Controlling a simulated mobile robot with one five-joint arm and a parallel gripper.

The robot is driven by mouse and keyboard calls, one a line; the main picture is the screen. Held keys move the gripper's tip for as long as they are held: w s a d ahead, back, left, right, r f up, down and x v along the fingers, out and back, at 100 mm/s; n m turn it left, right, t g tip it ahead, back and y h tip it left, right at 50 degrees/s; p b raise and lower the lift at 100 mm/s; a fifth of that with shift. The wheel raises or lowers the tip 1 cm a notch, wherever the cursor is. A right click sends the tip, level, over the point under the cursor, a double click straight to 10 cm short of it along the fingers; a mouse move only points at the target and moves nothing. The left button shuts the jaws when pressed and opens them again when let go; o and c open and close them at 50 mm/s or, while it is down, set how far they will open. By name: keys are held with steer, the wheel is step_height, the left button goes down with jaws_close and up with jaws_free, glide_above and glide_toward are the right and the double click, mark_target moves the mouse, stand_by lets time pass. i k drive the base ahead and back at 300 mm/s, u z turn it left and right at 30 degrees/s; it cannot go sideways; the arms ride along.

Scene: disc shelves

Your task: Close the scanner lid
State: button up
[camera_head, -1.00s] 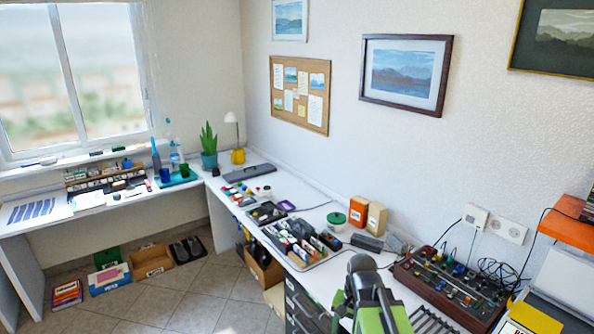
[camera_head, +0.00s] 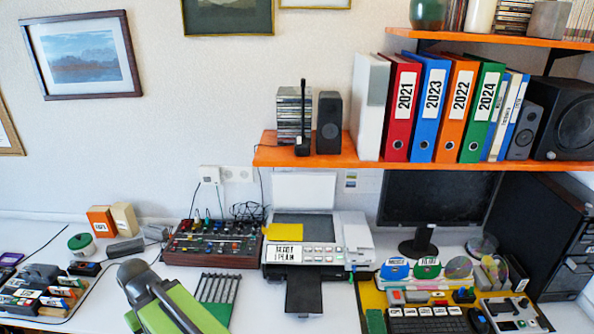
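The scanner (camera_head: 357,235), a white printer-scanner, stands on the white desk against the wall, right of centre. Its lid (camera_head: 303,188) is raised, standing roughly upright at the back. The dark glass bed (camera_head: 303,226) is uncovered. A yellow sheet (camera_head: 283,232) lies at the left front of the bed, and a black paper tray (camera_head: 304,292) sticks out at the front. My green and grey arm shows at the lower left, apart from the scanner. My gripper cannot be made out in this view.
An orange shelf (camera_head: 262,154) with binders and speakers hangs above the scanner. A control box (camera_head: 213,241) with knobs stands to its left, beside a green-and-grey rack (camera_head: 217,290). A monitor (camera_head: 436,197) and cluttered yellow mat (camera_head: 371,299) are to its right.

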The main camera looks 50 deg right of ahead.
mark_target(290, 189)
steer(key=z, duration=1.5)
steer(key=k, duration=1.2)
steer(key=u, duration=0.8)
steer(key=i, duration=1.3)
steer(key=u, duration=0.35)
steer(key=i, duration=1.05)
steer(key=z, duration=0.4)
